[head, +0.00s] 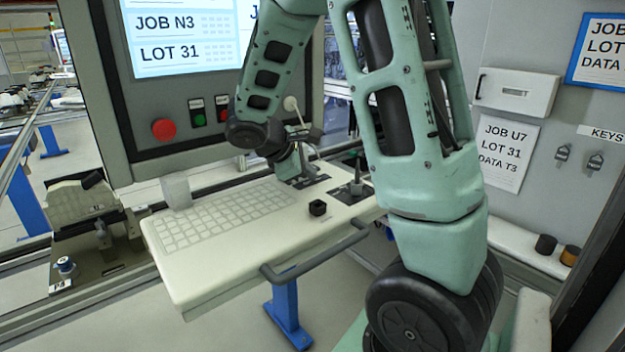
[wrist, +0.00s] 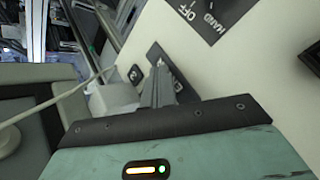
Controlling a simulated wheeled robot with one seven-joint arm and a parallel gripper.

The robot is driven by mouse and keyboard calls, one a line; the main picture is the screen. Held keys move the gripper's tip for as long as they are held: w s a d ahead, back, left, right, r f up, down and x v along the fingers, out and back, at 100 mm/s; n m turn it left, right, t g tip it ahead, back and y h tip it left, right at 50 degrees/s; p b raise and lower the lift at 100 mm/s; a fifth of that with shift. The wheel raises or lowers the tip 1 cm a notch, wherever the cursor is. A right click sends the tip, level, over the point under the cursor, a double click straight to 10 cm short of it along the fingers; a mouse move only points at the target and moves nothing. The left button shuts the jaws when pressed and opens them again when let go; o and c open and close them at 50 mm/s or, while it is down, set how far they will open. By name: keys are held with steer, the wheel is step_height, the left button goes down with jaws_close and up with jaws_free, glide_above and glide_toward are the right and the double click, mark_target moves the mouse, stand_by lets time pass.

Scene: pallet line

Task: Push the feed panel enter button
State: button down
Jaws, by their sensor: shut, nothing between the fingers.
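The control panel has a pale desk (head: 255,245) with a keyboard (head: 225,215), below a screen (head: 180,35). My gripper (head: 303,172) is low over the desk's far right part, at a small dark label plate (head: 318,184). In the wrist view my gripper (wrist: 160,66) is shut and empty, its fingertips in front of a dark plate (wrist: 152,53). A small white mark shows on a dark square (wrist: 135,73) beside them. No button marked enter is readable; the fingers and arm hide part of this area. I cannot tell whether the fingertips touch the panel.
A red button (head: 164,129) and small green button (head: 197,112) are on the panel front. A black knob (head: 317,208) and upright switch (head: 357,176) stand on the desk. A grey rail (head: 315,258) runs along the front.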

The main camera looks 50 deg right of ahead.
mark_target(308, 182)
steer(key=shift+r+p, duration=0.65)
steer(key=shift+r, duration=0.25)
step_height(308, 182, up, 5)
steer(key=p, duration=0.4)
steer(key=shift+a, duration=0.1)
stand_by(0.9)
